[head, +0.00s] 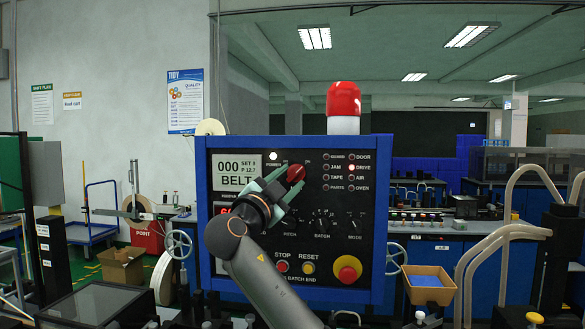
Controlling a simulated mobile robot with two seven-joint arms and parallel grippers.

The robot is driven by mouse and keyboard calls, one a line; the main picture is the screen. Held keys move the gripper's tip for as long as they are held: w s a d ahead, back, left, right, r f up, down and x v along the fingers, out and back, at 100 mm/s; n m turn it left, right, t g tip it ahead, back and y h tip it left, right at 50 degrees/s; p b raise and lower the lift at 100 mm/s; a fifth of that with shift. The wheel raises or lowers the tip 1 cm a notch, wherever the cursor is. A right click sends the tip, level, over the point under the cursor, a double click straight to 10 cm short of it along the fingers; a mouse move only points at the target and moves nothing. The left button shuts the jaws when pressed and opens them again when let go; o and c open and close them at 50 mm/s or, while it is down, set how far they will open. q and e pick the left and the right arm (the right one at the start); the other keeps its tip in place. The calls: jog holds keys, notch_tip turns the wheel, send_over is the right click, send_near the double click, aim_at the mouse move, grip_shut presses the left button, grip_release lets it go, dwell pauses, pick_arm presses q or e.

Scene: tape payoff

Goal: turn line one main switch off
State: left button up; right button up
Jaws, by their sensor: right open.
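The control panel (345,265) is a black-faced box with a blue frame, and its display reads 000 and BELT. A red rotary switch knob (296,172) sits in its upper middle, with ON lettering at its upper right. I take this knob for the main switch. My right gripper (290,180) is open, its pale green fingers at the knob's lower left. I cannot tell whether they touch it. The gripper and arm hide part of the panel below the knob, including part of the lower red display. My left gripper is not in view.
A red emergency button (347,269) and the small STOP (282,266) and RESET (308,268) buttons sit low on the panel. A red beacon (343,99) stands on top. Handwheels flank the panel, and a cardboard bin (428,285) stands at its right.

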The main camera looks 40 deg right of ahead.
aim_at(296, 173)
jog(key=shift+x, duration=1.05)
grip_shut()
